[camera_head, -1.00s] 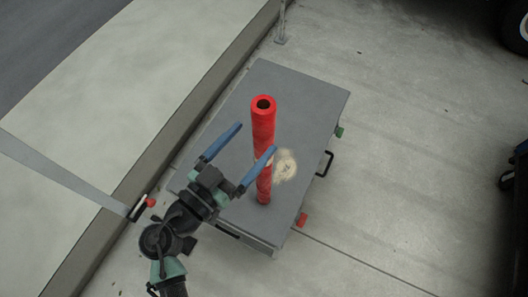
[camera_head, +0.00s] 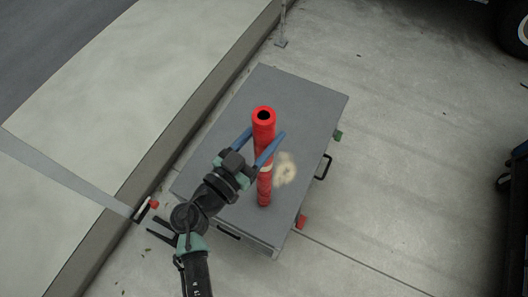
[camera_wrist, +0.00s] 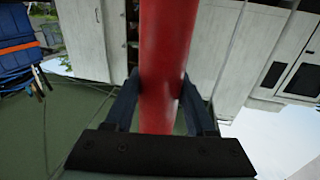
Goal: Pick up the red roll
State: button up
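The red roll (camera_head: 264,130) stands upright on the grey cart top (camera_head: 310,100) in the head view. It is a tall tube with a dark hole at its top end. My gripper (camera_head: 266,135) reaches in from the lower left, with its blue fingers on either side of the roll's upper part. In the wrist view the roll (camera_wrist: 162,70) runs down between the two dark fingers (camera_wrist: 160,100). The fingers are spread about the roll's width or a little wider. I cannot tell whether both touch it.
The cart has a black handle (camera_head: 323,167) on its right side. A kerb (camera_head: 150,165) runs along the left. Concrete ground (camera_head: 420,180) is open to the right. A dark object (camera_head: 515,185) stands at the right edge, and a wheel (camera_head: 522,30) shows at the top right.

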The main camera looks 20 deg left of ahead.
aim_at(265, 113)
grip_shut()
jog(key=shift+r, duration=0.1)
notch_tip(265, 113, up, 10)
jog(key=shift+b, duration=0.6)
